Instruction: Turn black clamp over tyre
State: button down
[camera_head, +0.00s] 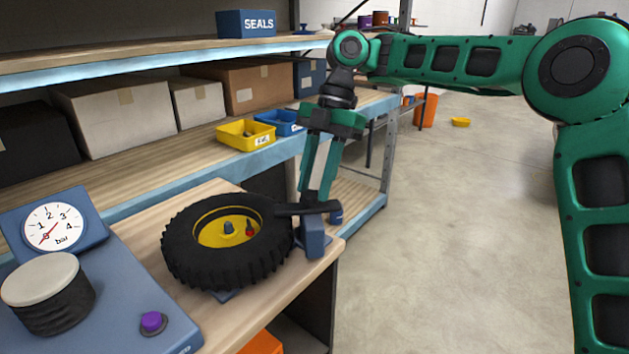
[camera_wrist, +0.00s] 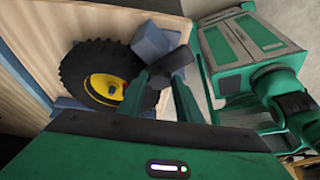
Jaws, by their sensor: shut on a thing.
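In the wrist view the clamp (camera_wrist: 178,57) appears between my fingers. My gripper (camera_head: 316,197) points down from above, its green fingers shut on the clamp near the post. The fingertips are partly hidden behind the clamp in the head view.
A blue unit with a pressure gauge (camera_head: 54,226), a round pad (camera_head: 40,280) and a purple button (camera_head: 152,322) stands left of the tyre. Shelves behind hold boxes, a yellow bin (camera_head: 236,139) and a blue SEALS box (camera_head: 246,23). Open floor (camera_head: 450,230) lies right of the bench.

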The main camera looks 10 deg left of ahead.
jog(key=c, duration=1.3)
grip_release()
jog(key=shift+w+a+r, duration=0.1)
jog(key=shift+a, duration=0.1)
jog(key=v, duration=1)
jog(key=shift+r, duration=0.3)
jog(key=shift+d, duration=0.15)
